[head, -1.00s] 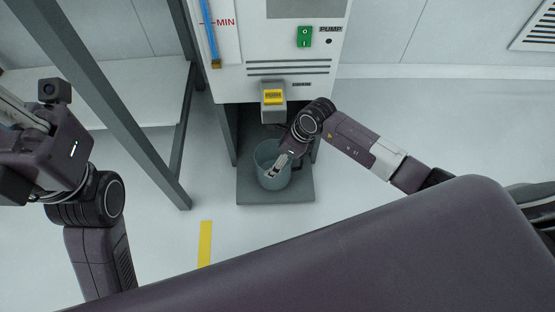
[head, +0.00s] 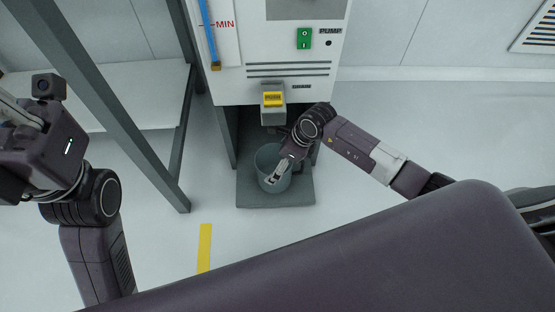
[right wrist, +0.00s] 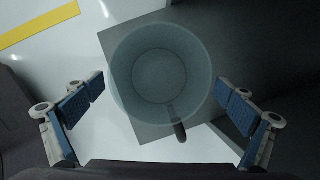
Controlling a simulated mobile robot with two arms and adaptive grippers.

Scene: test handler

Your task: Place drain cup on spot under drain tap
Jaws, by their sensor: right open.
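The drain cup (head: 264,160) is a translucent blue-grey mug on the dark grey plate (head: 300,195) at the foot of the machine, in front of and below the yellow-labelled drain tap (head: 272,100). In the right wrist view the cup (right wrist: 160,30) is seen from above, upright, with its handle (right wrist: 177,125) toward the gripper's base. My right gripper (head: 272,180) is over the cup. Its blue-padded fingers are open, one on each side of the cup, with apparent gaps. My left gripper (head: 18,112) is cut off at the left edge; its fingers are unclear.
The white machine (head: 235,85) with a green pump switch (head: 304,38) rises behind the plate. A grey frame post (head: 120,120) stands to the left. A yellow floor strip (head: 204,245) lies in front. The floor right of the plate is clear.

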